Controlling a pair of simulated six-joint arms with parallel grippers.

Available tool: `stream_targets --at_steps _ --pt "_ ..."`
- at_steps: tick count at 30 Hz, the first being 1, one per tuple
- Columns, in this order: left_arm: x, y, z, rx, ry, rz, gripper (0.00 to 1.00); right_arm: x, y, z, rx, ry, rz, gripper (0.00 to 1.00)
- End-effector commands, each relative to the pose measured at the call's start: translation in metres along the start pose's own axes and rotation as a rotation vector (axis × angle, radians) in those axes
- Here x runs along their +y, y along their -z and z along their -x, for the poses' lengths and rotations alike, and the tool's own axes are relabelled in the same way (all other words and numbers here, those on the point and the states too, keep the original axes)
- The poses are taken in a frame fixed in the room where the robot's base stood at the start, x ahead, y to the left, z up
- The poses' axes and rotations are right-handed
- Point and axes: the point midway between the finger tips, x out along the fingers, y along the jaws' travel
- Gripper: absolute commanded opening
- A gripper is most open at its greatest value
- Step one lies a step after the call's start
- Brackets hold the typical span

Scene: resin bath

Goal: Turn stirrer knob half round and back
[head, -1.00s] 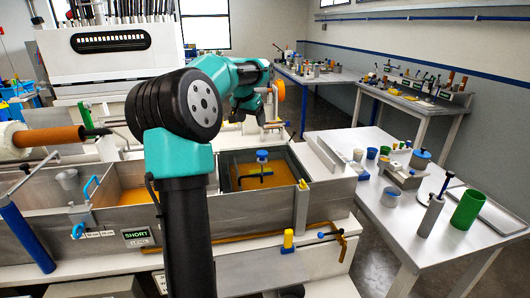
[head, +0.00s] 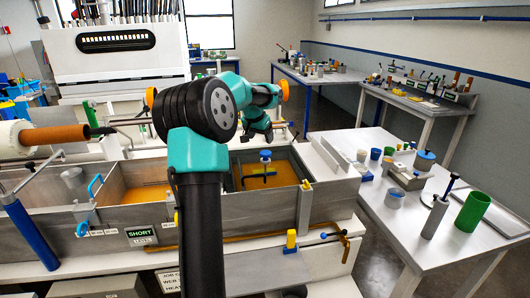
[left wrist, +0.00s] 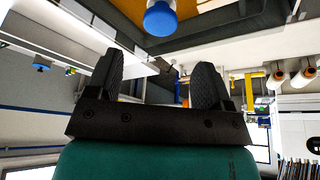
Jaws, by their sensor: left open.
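The stirrer has a blue knob (head: 265,155) on a short post, with a dark green crossbar (head: 258,175) below it, in the resin bath (head: 284,171) of amber liquid. My left gripper (head: 258,137) hangs just above and behind the knob in the head view, small and dark there. In the left wrist view, the two black fingers of my left gripper (left wrist: 157,82) stand wide apart with nothing between them. The blue knob (left wrist: 160,19) shows at the top of that view, beyond the fingertips and apart from them. My right gripper is not in view.
Metal walls (head: 308,208) surround the bath. A blue-handled gate (head: 88,205) is at the left. On the right, a white table (head: 400,245) carries a green cup (head: 472,212) and a grey cylinder (head: 436,216).

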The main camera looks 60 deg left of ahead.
Motion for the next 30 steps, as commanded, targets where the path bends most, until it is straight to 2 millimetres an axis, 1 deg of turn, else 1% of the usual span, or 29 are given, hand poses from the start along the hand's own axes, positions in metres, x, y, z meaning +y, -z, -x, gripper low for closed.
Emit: stream_targets --at_steps 1,9,12,15,20,27,28,30 --pt "0.0 -0.001 -0.01 -0.004 -0.001 0.0 0.74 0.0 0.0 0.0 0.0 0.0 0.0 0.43" --pt "0.0 -0.001 -0.056 -0.003 -0.001 -0.001 0.74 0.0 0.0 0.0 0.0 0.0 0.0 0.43" --pt "0.0 -0.001 -0.07 -0.003 -0.001 0.0 0.74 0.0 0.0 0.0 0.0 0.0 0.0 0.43" --pt "0.0 0.0 -0.08 -0.002 0.0 0.0 0.74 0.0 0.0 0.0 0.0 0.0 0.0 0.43" --pt "0.0 0.0 -0.088 -0.001 0.0 0.0 0.74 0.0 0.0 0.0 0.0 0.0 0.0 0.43" --pt "0.0 0.0 -0.089 0.0 0.0 0.0 0.74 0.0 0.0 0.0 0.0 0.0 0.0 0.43" --pt "0.0 0.0 -0.089 0.0 0.0 0.0 0.74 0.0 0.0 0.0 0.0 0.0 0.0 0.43" --pt "0.0 0.0 -0.089 0.0 0.0 0.0 0.67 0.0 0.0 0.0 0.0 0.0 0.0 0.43"
